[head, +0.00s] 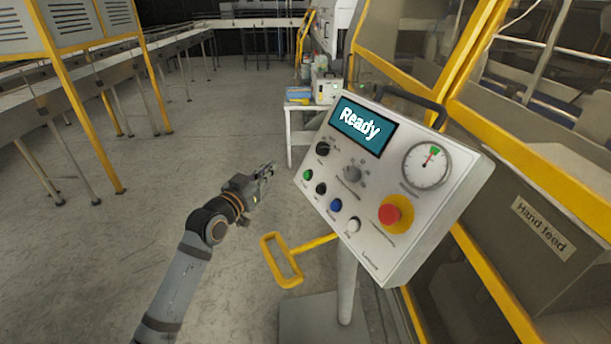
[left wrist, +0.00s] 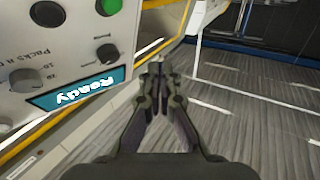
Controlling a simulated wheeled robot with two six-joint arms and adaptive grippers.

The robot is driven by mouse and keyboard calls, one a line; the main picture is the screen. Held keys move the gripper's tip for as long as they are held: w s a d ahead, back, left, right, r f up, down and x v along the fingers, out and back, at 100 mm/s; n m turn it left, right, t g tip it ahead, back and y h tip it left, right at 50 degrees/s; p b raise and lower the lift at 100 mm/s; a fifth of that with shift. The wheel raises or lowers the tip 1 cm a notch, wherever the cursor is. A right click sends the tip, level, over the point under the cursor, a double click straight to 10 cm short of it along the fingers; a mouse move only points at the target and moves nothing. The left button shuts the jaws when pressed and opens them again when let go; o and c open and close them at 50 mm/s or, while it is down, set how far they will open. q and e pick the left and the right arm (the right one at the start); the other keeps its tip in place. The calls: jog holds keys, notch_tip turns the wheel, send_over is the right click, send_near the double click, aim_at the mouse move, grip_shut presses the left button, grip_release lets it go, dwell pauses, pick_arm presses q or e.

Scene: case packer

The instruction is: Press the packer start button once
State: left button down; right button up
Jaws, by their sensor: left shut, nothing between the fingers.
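The white control panel (head: 375,240) stands on a post, its screen reading "Ready". A green button (head: 308,175) is at the panel's left edge, with black, blue and white buttons in the same row. The green button also shows at the top of the left wrist view (left wrist: 109,6). A red mushroom button (head: 390,214) sits on a yellow ring at the lower right. My left gripper (head: 266,170) is shut and empty, just left of the panel and apart from the green button. In the left wrist view its fingertips (left wrist: 158,68) are together beside the panel edge. My right gripper is not in view.
A yellow handle loop (head: 282,262) juts out left below the panel. The yellow-framed machine (head: 500,215) is close behind it on the right. A small white table (head: 290,122) stands behind the panel. Conveyors (head: 75,110) are at the far left, with open floor between.

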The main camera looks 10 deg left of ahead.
aim_at(306, 175)
pick_arm(q)
jog(key=w+d+f+b, duration=0.4)
jog(key=d+b, duration=0.1)
jog(key=shift+w+d+f, duration=0.2)
jog(key=shift+w+d, duration=0.15)
jog(key=shift+w, duration=0.05)
dwell(1.1)
jog(key=shift+f, duration=0.1)
jog(key=shift+w+d+f+b, duration=0.1)
jog(key=shift+w+d+b, duration=0.15)
jog(key=shift+d+b, duration=0.1)
